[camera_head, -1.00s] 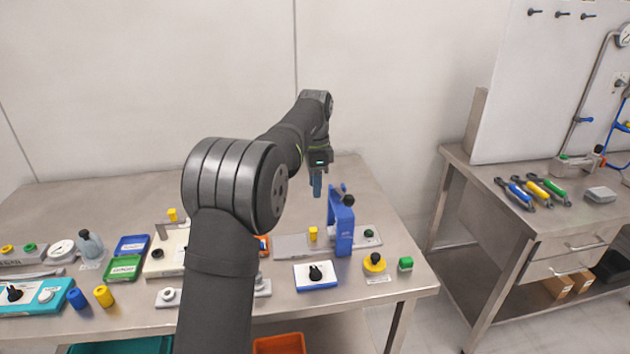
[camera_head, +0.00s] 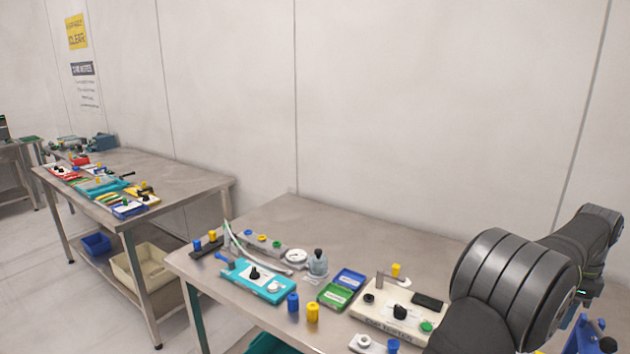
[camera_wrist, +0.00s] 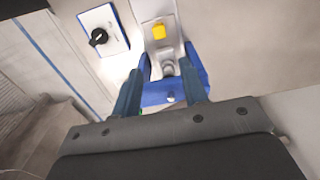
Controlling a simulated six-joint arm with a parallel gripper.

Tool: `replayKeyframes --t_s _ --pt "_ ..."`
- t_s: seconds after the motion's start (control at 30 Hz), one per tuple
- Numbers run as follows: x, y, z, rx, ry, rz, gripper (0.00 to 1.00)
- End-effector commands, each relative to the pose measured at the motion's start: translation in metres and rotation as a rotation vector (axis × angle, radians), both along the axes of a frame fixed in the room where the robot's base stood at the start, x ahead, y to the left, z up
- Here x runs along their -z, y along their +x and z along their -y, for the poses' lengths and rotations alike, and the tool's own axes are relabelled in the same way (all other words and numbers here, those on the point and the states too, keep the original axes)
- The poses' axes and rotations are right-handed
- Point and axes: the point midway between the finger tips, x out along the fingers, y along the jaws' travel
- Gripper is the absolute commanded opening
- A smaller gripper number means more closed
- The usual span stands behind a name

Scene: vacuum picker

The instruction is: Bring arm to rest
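My gripper (camera_wrist: 160,88) shows in the wrist view with its two blue fingers apart and nothing visibly held between them. It is above a blue press-like fixture (camera_wrist: 202,74), which has a grey round part showing between the fingers. How far the fingers are above it I cannot tell. In the head view my arm (camera_head: 510,290) fills the lower right, and the gripper end is only partly visible near the right edge. The blue fixture (camera_head: 583,337) is cut off at the lower right corner there.
The metal bench (camera_head: 310,215) carries a teal box (camera_head: 262,283), blue tray (camera_head: 350,279), green tray (camera_head: 335,296) and white tester (camera_head: 388,316). Another bench (camera_head: 185,184) stands at left. In the wrist view, a white plate with a black knob (camera_wrist: 98,37) and a yellow piece (camera_wrist: 159,31) lie near the fixture.

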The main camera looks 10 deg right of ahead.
Motion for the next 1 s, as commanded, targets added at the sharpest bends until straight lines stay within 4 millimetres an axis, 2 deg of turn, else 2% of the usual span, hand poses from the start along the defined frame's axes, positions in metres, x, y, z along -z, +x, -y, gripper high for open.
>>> replayKeyframes --t_s 0.6,0.8,1.0 --pt "0.122 0.000 -0.001 0.000 0.005 -0.001 0.40" --pt "0.145 0.001 -0.001 0.000 0.003 0.000 0.40" --pt "0.151 0.002 -0.002 -0.001 0.002 0.001 0.40"
